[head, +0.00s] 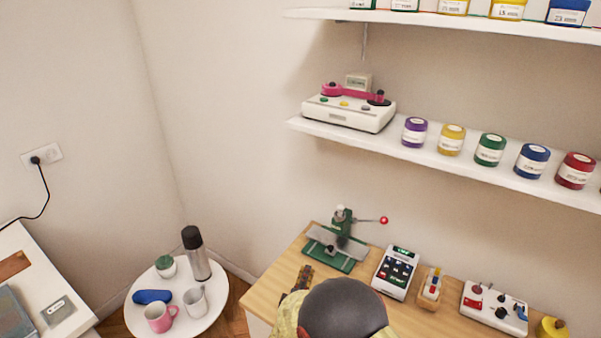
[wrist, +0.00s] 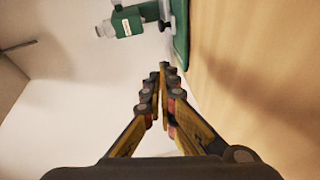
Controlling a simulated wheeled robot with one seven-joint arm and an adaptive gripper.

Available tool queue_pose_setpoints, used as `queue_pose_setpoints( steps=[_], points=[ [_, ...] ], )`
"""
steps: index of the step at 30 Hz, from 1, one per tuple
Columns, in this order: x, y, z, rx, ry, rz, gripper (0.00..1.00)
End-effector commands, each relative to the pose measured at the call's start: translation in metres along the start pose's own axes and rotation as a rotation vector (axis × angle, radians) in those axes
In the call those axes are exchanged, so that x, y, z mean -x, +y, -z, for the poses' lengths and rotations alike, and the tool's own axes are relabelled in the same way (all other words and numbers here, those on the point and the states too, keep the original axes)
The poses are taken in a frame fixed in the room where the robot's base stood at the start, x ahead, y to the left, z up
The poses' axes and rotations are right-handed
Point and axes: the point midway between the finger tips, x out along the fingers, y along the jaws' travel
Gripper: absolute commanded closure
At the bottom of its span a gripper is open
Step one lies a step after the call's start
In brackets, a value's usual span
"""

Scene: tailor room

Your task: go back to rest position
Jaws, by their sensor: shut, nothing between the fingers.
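My gripper (wrist: 164,70) is shut and empty, its two yellow-and-black fingers meeting at the tips in the wrist view. In the head view its fingers (head: 305,274) show at the left end of the wooden worktop (head: 268,284), beyond the dark round part of my arm. A green press-like device with a red-knobbed lever (head: 340,240) stands on the worktop just past the fingers. It also shows at the top of the wrist view (wrist: 128,22), apart from the fingertips. My arm hides part of the worktop's front.
A keypad device (head: 397,272), a small tan holder (head: 431,290) and a white control box (head: 494,307) line the worktop to the right. Shelves with a white machine (head: 348,113) and jars are above. A round white table (head: 140,326) holds a flask (head: 196,254) and cups.

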Motion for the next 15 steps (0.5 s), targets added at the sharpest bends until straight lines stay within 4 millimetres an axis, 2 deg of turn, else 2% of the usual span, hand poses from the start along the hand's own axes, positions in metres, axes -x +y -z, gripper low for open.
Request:
queue_pose_setpoints(
  steps=[4,8,11,15],
  points=[
    [-0.009,0.025,0.011,-0.107,0.031,0.05,1.0],
    [-0.013,0.075,0.028,-0.315,0.093,0.172,1.0],
    [-0.002,0.119,0.034,-0.483,0.131,0.295,1.0],
    [0.032,0.175,0.024,-0.671,0.142,0.466,1.0]
  ],
)
